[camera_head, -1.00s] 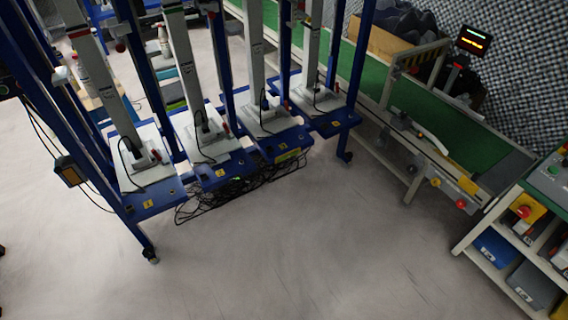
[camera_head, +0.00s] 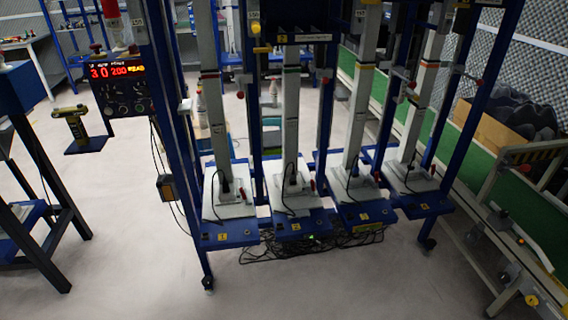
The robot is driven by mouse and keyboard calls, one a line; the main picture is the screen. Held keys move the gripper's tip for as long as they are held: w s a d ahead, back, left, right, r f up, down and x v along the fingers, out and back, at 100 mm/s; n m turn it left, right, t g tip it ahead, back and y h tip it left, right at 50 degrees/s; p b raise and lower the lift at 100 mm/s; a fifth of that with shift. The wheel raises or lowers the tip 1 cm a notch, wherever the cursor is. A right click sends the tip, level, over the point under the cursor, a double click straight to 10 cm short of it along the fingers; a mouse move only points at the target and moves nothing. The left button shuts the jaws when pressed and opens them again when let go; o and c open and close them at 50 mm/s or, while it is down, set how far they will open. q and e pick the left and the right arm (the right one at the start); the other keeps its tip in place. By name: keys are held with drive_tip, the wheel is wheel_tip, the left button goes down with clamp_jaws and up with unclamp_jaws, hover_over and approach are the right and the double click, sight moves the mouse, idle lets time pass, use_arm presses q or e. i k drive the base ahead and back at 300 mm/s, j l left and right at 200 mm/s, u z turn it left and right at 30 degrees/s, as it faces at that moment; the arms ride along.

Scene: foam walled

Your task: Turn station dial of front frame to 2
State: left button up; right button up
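The front frame (camera_head: 186,120) is a blue test frame with several tall grey columns on white base plates, with yellow number labels along its front edge. A dark control panel (camera_head: 122,88) hangs on its left side. It has a red lit display (camera_head: 117,71) that seems to read 3 0 200 and a further word I cannot read surely. Small knobs and dials (camera_head: 125,107) sit below the display; they are too small to tell which is the station dial or where it points. Neither of my grippers is in view.
A green conveyor (camera_head: 480,165) runs along the right. Another dark blue frame (camera_head: 38,200) stands at the left, with a small yellow-topped stand (camera_head: 75,125) near the panel. Black cables (camera_head: 310,246) lie under the front frame. The floor before it is clear.

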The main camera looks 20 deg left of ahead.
sight(109, 95)
drive_tip(key=k+u, duration=0.1)
drive_tip(key=u, duration=1.35)
